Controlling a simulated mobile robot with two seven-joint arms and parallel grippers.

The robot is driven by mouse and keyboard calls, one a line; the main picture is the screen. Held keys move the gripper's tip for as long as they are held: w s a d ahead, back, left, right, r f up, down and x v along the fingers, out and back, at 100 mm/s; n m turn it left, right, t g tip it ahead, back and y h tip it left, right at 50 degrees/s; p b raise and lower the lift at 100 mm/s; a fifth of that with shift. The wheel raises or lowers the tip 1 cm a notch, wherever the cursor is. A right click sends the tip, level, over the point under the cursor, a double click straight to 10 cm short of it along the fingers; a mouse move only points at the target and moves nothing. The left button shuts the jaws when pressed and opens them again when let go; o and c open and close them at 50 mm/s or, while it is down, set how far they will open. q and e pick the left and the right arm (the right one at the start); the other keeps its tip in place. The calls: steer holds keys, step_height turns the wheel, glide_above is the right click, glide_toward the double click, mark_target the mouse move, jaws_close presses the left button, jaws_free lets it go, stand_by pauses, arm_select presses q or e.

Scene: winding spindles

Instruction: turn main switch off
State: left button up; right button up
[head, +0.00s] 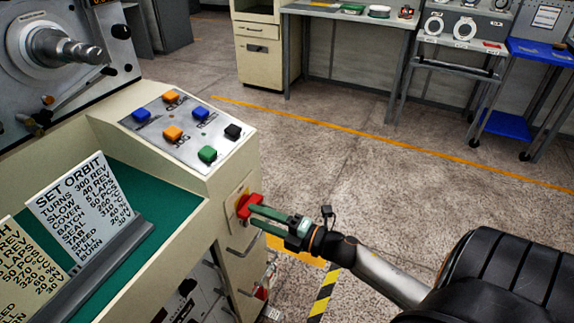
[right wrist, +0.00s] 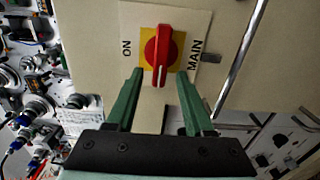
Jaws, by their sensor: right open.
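The main switch (head: 245,205) is a red rotary knob on a yellow square, on the side of the cream machine. In the right wrist view the knob (right wrist: 162,50) has its handle upright in the picture, a white line at its lower end. "ON" stands to its left and "MAIN" to its right. My right gripper (head: 253,209) is open in front of it. In the right wrist view its green fingertips (right wrist: 160,73) lie either side of the handle's lower end with gaps; contact cannot be told. My left gripper is out of view.
A button panel (head: 187,133) with coloured buttons slopes above the switch. A metal handle (head: 243,246) sits just below it. A "SET ORBIT" card (head: 84,205) stands on the green top at left.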

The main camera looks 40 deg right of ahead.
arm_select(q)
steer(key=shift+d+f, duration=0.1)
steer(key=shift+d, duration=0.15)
arm_select(e)
steer(key=v, duration=1)
steer(key=shift+s, duration=0.3)
steer(key=shift+d, duration=0.1)
arm_select(q)
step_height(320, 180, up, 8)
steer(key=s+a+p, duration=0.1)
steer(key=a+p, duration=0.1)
steer(key=p, duration=0.8)
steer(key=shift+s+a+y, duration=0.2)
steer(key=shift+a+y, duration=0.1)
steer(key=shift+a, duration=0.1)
arm_select(e)
steer(key=s+a+f+m+g+h, duration=0.2)
steer(key=s+a+f+m+g, duration=0.1)
steer(key=a+m, duration=0.5)
steer(key=s+a+f+m+g+h, duration=0.2)
steer(key=s+a+f+m+g, duration=0.2)
steer(key=a+m, duration=0.3)
steer(key=f+m, duration=0.1)
steer(key=m, duration=0.4)
steer(key=shift+a+m, duration=0.3)
steer(key=shift+a, duration=0.1)
